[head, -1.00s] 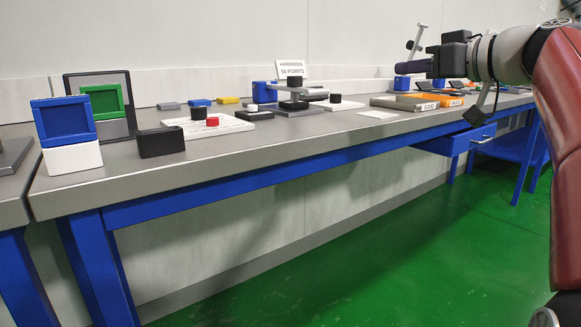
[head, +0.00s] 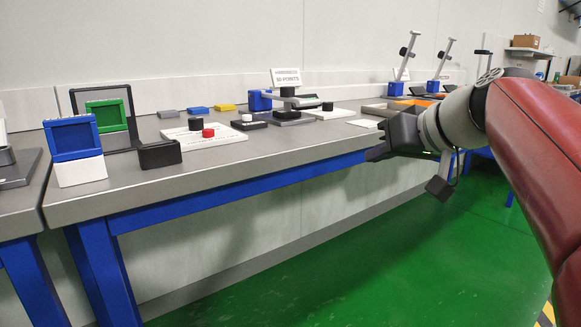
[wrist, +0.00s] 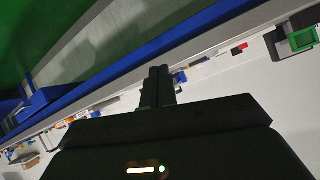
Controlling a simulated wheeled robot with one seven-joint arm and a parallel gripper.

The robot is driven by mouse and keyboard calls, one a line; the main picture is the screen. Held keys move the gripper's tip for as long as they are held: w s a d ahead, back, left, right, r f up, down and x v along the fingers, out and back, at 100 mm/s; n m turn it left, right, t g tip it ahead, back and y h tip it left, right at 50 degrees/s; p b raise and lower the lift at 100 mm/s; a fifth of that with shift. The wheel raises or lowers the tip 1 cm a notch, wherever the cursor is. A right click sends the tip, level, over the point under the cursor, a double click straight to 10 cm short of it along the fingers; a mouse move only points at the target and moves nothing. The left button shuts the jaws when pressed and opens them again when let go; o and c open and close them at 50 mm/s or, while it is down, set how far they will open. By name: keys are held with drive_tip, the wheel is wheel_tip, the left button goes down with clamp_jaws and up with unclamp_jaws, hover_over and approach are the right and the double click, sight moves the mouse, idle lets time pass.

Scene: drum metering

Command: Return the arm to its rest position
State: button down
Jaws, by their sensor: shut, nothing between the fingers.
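My gripper (head: 378,153) is at the end of my red and grey arm, in the right half of the head view. It is in front of the bench's front edge, near the height of the bench top, and points left. In the wrist view its dark fingers (wrist: 158,85) are together with nothing between them. The gripper holds nothing and appears clear of the bench. The wrist view is tilted, with the bench running diagonally.
The long grey bench (head: 225,172) has a blue frame. On it stand a blue bin (head: 70,138), a green bin (head: 108,115), a black block (head: 160,154), a white board with a red button (head: 208,132) and a sign (head: 286,77). The green floor (head: 400,255) is open.

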drive_tip(key=s+f+m+g+h+p, duration=0.3)
drive_tip(key=s+f+h+p, duration=0.3)
drive_tip(key=s+f, duration=1.4)
drive_tip(key=shift+s+d+f+g, duration=0.2)
drive_tip(key=shift+s+f+g, duration=0.15)
drive_tip(key=shift+g, duration=0.35)
